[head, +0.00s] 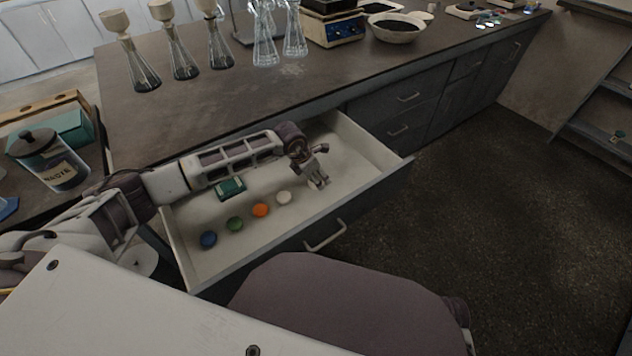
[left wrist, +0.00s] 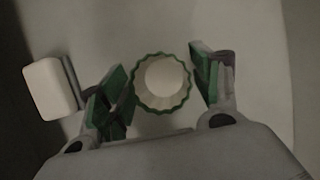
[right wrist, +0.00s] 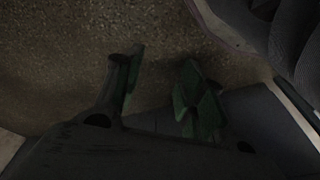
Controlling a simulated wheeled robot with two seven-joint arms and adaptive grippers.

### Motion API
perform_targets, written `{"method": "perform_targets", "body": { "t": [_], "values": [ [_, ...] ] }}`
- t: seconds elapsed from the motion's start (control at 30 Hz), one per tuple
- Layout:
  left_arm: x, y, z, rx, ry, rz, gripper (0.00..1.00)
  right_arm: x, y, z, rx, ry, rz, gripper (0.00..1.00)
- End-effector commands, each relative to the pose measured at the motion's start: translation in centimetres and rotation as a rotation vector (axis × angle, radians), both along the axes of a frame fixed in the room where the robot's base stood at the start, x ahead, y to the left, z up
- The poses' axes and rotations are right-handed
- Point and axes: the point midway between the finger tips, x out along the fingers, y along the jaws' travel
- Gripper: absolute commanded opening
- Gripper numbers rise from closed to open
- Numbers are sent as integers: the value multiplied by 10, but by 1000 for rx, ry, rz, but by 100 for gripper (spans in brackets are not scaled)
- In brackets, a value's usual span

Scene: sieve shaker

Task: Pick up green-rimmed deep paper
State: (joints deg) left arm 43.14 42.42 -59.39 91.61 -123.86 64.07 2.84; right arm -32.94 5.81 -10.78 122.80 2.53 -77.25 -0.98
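The green-rimmed deep paper (left wrist: 162,84) is a white fluted cup with a wavy green rim, seen from above in the left wrist view. My left gripper (head: 318,182) points down over the right part of the open drawer (head: 350,143). Its two green-padded fingers, also in the left wrist view (left wrist: 158,88), are apart, one on each side of the cup; whether they touch it is unclear. In the head view the cup cannot be made out near the gripper. My right gripper (right wrist: 162,85) is open and empty above the dark floor.
In the drawer lie blue (head: 208,239), green (head: 235,224), orange (head: 261,210) and white (head: 283,197) round pieces and a green box (head: 230,187). A white block-like thing (left wrist: 50,86) lies left of the gripper. Flasks (head: 265,40) stand on the bench above.

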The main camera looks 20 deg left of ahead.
Motion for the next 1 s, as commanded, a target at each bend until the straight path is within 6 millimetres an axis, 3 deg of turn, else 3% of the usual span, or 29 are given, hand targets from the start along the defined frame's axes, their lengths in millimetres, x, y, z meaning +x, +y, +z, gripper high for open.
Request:
{"method": "perform_targets", "body": {
  "t": [0.03, 0.17, 0.67, 1.0],
  "values": [
    [0, 0, 0, 0, 0, 0, 53, 1, 0, 0, -1, -1, 0, 40],
    [0, 0, 0, 0, 0, 0, 36, 3, 0, 1, -1, -5, 0, 40],
    [0, 0, 5, -1, -1, 0, 36, 5, 0, 4, 0, -9, 0, 40],
    [1, 1, 42, 0, -1, 0, 36, -4, -3, -7, -10, 17, 0, 40]
  ]
}}
